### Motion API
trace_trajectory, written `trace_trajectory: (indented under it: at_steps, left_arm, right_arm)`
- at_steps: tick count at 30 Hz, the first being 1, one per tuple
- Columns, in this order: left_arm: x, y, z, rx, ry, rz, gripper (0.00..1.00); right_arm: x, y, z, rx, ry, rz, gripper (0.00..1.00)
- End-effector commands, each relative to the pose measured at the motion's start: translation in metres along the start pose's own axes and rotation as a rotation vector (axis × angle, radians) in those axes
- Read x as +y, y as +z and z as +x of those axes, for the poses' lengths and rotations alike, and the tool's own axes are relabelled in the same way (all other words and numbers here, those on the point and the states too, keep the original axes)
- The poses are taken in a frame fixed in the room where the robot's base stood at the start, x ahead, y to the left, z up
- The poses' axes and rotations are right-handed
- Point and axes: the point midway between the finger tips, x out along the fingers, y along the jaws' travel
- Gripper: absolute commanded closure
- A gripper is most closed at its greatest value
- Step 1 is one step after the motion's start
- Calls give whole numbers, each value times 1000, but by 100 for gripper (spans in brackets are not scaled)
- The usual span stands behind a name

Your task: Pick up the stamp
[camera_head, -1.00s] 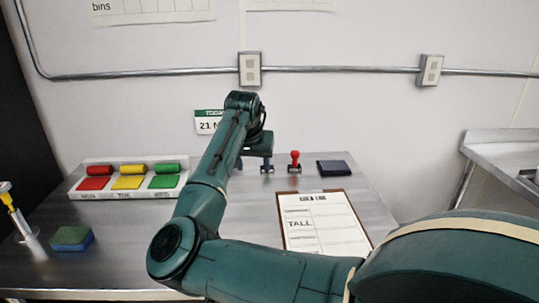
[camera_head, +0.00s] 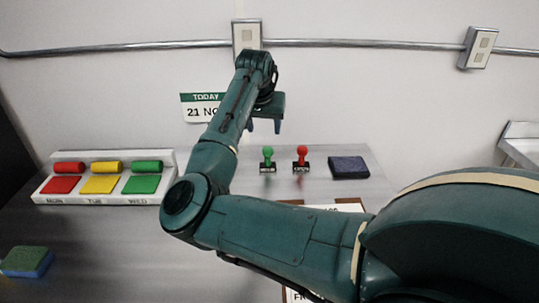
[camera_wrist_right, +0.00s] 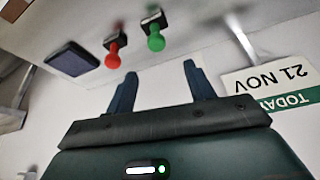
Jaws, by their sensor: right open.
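Two stamps stand upright side by side on the metal table: a green-handled stamp (camera_head: 267,160) and a red-handled stamp (camera_head: 302,158) to its right. In the right wrist view, the green stamp (camera_wrist_right: 155,36) and the red stamp (camera_wrist_right: 113,50) appear upside down beyond the fingertips. My right gripper (camera_head: 264,126) is open and empty. In the head view it shows above the green stamp, apart from both stamps. Both its fingers show in the right wrist view (camera_wrist_right: 160,68) with nothing between them. My left gripper is not in view.
A dark ink pad (camera_head: 349,167) lies right of the stamps. A white tray (camera_head: 100,200) with coloured blocks and pads stands at the left. A clipboard (camera_head: 350,207) is partly hidden behind my right arm. A date sign (camera_head: 202,107) hangs on the wall. A sponge (camera_head: 27,261) lies front left.

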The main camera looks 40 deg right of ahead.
Motion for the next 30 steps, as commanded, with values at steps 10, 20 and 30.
trace_trajectory:
  at_steps: [10,20,30]
  left_arm:
    - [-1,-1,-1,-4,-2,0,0]
    - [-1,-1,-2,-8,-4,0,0]
    - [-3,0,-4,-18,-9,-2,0]
  right_arm:
    - [1,2,56,-4,1,0,46]
    - [2,3,86,-2,1,0,46]
    - [5,10,129,-2,0,1,46]
